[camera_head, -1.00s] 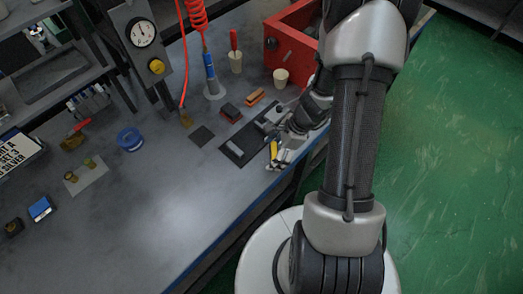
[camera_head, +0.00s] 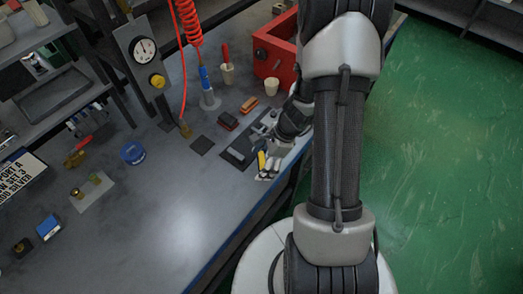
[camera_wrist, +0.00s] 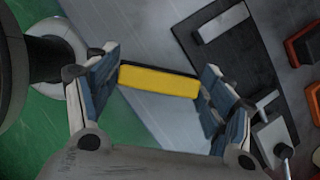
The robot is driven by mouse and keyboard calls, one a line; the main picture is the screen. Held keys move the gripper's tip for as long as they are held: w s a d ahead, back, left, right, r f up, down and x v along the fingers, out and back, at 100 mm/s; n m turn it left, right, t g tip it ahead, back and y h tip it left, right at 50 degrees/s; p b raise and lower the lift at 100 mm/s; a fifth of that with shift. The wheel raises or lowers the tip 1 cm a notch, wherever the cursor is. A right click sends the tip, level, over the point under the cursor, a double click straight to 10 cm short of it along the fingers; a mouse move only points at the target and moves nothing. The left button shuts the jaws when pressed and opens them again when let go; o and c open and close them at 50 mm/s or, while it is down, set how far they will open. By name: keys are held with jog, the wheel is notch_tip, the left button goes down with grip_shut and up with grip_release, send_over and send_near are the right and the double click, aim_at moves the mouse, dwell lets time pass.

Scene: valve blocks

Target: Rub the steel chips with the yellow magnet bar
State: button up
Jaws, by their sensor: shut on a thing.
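The yellow magnet bar (camera_wrist: 158,82) lies crosswise between the two fingers of my gripper (camera_wrist: 160,72) in the wrist view, and the gripper is shut on it. In the head view the bar (camera_head: 262,160) shows as a small yellow strip in my gripper (camera_head: 266,165), near the bench's front edge. It is beside a dark tray or mat (camera_head: 234,157) that carries a pale grey block (camera_wrist: 224,23). I cannot tell whether the bar touches the bench. I cannot make out the steel chips in either view.
A metal piece with a lever (camera_wrist: 272,138) is close to my right-hand finger. Dark and orange blocks (camera_head: 249,104), a white cup (camera_head: 271,87) and a red box (camera_head: 275,50) stand behind. A blue roll (camera_head: 132,152) is at left.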

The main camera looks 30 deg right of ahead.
jog(key=shift+r+p, duration=2.05)
jog(key=shift+r, duration=0.5)
